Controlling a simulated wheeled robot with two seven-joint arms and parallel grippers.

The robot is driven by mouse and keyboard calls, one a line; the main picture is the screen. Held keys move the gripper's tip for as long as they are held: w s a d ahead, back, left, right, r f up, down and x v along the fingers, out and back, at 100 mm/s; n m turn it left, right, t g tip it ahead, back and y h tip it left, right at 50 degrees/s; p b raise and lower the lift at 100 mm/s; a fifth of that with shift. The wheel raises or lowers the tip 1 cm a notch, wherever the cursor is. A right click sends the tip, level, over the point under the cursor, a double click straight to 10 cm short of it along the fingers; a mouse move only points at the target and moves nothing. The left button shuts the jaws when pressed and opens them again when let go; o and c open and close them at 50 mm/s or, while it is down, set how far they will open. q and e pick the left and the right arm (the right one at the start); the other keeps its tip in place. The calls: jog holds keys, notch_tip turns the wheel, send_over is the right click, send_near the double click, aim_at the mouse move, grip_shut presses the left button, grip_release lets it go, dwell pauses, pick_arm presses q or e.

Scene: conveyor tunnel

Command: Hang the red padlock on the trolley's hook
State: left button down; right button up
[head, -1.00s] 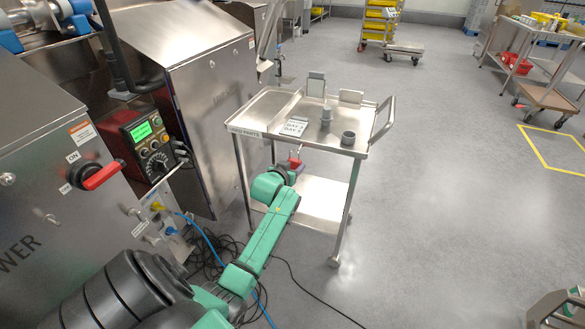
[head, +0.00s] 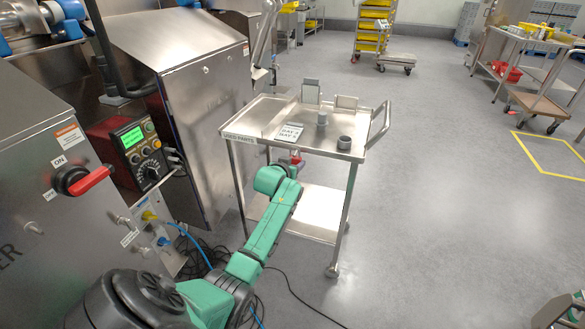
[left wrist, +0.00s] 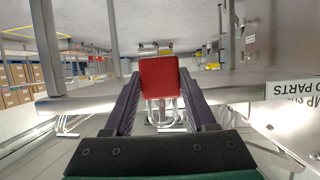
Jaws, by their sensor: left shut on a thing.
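The red padlock (head: 297,158) shows small at the front edge of the trolley (head: 262,112), just below its top tray. In the left wrist view the padlock's red body (left wrist: 159,77) sits between the fingers of my left gripper (left wrist: 160,88), with its silver shackle towards the palm side of the picture. My left gripper (head: 291,165) is shut on the padlock. The trolley's tray edge (left wrist: 90,101) runs across behind it in the left wrist view. I cannot make out the hook or whether the padlock touches it.
A steel cabinet (head: 205,110) stands close on the left, with a red rotary handle (head: 88,181) nearer me. Cables lie on the floor. Floor right of the trolley is clear.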

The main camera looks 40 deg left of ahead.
pick_arm(q)
jog(key=shift+f+b, duration=0.45)
jog(key=shift+f, duration=0.35)
dwell(0.4)
jog(key=shift+c, duration=0.7)
grip_release()
jog(key=p+v, duration=0.2)
jog(key=v, duration=1.2)
jog(key=shift+s, duration=0.3)
jog(key=shift+d+r, duration=0.1)
